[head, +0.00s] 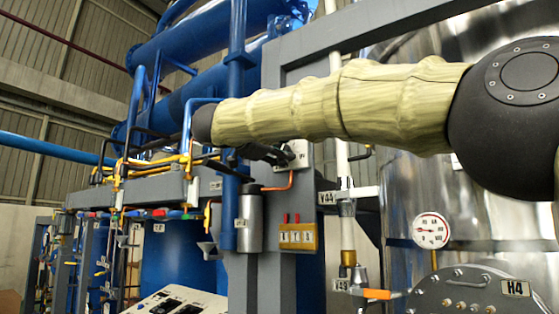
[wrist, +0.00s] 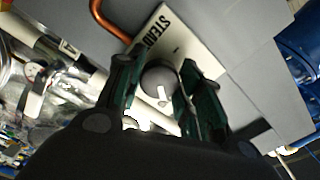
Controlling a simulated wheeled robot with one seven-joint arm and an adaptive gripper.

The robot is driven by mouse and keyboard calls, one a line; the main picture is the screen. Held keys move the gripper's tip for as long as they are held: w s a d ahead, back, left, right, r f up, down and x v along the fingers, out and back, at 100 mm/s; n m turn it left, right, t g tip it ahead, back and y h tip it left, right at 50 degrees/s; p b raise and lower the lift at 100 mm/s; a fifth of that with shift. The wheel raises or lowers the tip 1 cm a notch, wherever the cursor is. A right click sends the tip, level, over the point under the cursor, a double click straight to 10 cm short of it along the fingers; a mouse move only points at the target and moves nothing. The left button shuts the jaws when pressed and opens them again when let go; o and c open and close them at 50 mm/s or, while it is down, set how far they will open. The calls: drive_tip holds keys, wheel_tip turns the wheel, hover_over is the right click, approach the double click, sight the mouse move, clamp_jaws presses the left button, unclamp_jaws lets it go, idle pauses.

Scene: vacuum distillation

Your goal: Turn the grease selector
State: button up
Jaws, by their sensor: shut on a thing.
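The grease selector, a round grey knob (wrist: 157,80) with a white pointer mark, sits on a white plate (wrist: 160,38) in the wrist view. The plate carries black lettering, of which "STEAD" is readable. My gripper (wrist: 156,88) has its two dark green fingers on either side of the knob and is shut on it. In the head view my gripper (head: 283,157) reaches the white plate (head: 300,150) on the grey column; the knob itself is mostly hidden there by the fingers.
A copper pipe (head: 287,182) runs below the plate. A grey cylinder (head: 249,222) and a yellow box with red levers (head: 298,237) are mounted lower down. A white vertical pipe (head: 348,235) and a pressure gauge (head: 431,230) stand to the right. Blue pipework fills the left.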

drive_tip(key=shift+m+b, duration=3.4)
drive_tip(key=shift+m, duration=2.1)
drive_tip(key=o, duration=1)
drive_tip(key=shift+o, duration=0.2)
drive_tip(key=shift+r, duration=0.1)
drive_tip(key=v, duration=1.2)
